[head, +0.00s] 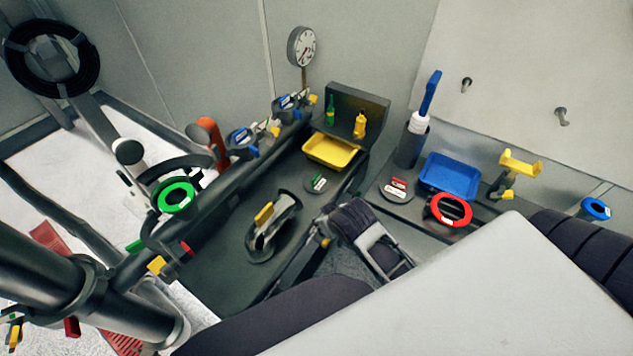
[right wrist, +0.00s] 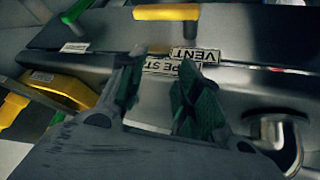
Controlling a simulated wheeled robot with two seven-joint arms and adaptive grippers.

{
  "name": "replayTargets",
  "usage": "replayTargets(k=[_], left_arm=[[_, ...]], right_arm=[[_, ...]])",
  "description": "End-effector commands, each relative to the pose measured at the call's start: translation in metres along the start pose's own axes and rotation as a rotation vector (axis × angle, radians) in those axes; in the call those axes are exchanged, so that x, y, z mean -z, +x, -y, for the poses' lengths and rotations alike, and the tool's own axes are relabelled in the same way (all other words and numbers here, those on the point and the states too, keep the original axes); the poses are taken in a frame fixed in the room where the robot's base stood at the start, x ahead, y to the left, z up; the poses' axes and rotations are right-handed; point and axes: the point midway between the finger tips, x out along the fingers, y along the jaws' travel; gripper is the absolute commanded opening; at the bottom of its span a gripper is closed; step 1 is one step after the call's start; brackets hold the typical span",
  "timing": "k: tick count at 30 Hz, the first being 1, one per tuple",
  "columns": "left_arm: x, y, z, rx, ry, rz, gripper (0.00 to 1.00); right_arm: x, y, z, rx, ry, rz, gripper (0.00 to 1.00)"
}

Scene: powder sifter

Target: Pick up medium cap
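No cap labelled medium can be read. Two flat round grey discs could be caps: one with a green and white mark (head: 317,184) by the yellow tray, one with a red and white mark (head: 397,188) left of the blue tray. I cannot tell which, if either, is the medium cap. My right gripper (head: 325,235) is small and dark in the head view, above the dark bench. In the right wrist view its two green-padded fingers (right wrist: 158,82) stand apart with nothing between them. My left gripper cannot be made out.
A yellow tray (head: 330,152) and a blue tray (head: 450,174) stand on the bench. A red ring (head: 449,209) lies near the blue tray. A dark clamp-like part (head: 270,238) stands on the bench. Labels reading VENT (right wrist: 193,55) lie ahead of the fingers. A silver knob (right wrist: 275,130) is to the right.

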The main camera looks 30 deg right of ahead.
Motion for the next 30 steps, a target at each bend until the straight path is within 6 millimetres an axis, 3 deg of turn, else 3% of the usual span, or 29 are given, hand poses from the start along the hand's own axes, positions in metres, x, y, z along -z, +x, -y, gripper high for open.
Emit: replayTargets(k=[17, 30], left_arm=[[0.000, -0.001, 0.000, 0.000, 0.000, 0.000, 0.30], [0.000, -0.001, 0.000, 0.000, 0.000, 0.000, 0.30]], right_arm=[[0.146, -0.029, -0.008, -0.100, -0.001, -0.494, 0.34], [0.249, -0.082, 0.015, -0.081, -0.080, -0.919, 0.34]])
